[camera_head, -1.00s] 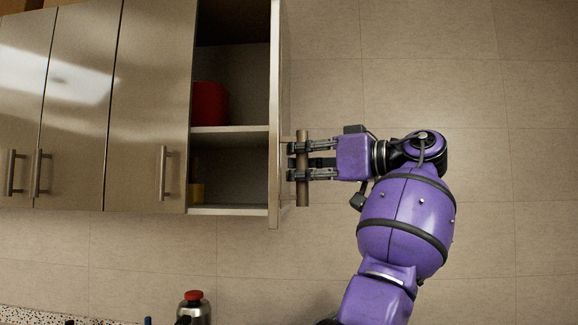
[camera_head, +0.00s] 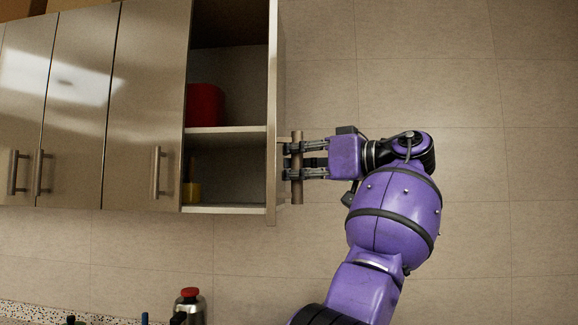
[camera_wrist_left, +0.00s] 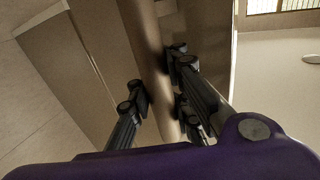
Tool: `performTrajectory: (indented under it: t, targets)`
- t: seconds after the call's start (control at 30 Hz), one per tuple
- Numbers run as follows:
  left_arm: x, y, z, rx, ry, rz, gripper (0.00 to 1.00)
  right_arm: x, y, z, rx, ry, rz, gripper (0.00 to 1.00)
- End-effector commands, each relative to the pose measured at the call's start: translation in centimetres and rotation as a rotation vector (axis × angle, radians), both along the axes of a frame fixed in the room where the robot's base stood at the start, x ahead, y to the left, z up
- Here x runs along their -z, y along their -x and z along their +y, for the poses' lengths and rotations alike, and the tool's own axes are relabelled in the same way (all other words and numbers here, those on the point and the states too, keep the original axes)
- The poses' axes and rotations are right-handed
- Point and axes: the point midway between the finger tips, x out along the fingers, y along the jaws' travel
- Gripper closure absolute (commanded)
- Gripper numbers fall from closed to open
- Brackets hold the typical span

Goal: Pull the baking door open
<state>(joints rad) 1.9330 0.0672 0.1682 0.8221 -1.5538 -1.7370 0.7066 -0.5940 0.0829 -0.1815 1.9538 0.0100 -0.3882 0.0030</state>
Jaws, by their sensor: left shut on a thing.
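The cabinet door (camera_head: 272,110) stands swung out from the cabinet and shows almost edge-on in the head view. Its bar handle (camera_head: 297,192) is upright on the door's right side. My left gripper (camera_head: 288,161) is shut on this handle, with fingers above and below each other across the bar. In the left wrist view the handle (camera_wrist_left: 150,50) runs between the fingers of the gripper (camera_wrist_left: 157,78), and the door's face lies behind it. My right gripper is not in view.
The open compartment holds a red object (camera_head: 205,105) on its shelf (camera_head: 228,130) and a small yellow one (camera_head: 191,192) below. Shut metal doors (camera_head: 148,90) stand to the left. A red-topped container (camera_head: 190,305) is below. Bare tiled wall is to the right.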

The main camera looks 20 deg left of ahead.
Motion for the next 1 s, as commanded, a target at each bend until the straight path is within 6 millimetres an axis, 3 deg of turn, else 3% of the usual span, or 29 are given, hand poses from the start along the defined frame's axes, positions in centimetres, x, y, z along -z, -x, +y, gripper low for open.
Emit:
performTrajectory:
  t: [0.13, 0.17, 0.3, 0.63, 0.83, 1.0]
  targets:
    - [0.1, 0.2, -0.5, 0.0, 0.003, 0.001, 1.0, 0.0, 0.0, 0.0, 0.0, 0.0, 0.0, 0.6]
    - [0.1, 0.2, -0.5, 0.0, 0.003, 0.001, 0.86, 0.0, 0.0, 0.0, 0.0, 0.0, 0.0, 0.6]
    - [0.0, 0.2, -0.5, 0.0, 0.002, -0.001, 0.68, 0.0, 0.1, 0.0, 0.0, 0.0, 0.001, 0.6]
    - [0.0, 0.2, -0.2, -0.001, 0.002, -0.001, 0.68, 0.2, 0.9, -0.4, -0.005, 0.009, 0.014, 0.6]
    - [0.0, 0.1, -0.2, -0.001, 0.003, 0.0, 0.68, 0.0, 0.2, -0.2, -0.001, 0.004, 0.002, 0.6]
    - [0.0, 0.5, -1.8, 0.001, 0.003, 0.001, 0.68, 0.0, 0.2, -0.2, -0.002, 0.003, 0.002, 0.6]
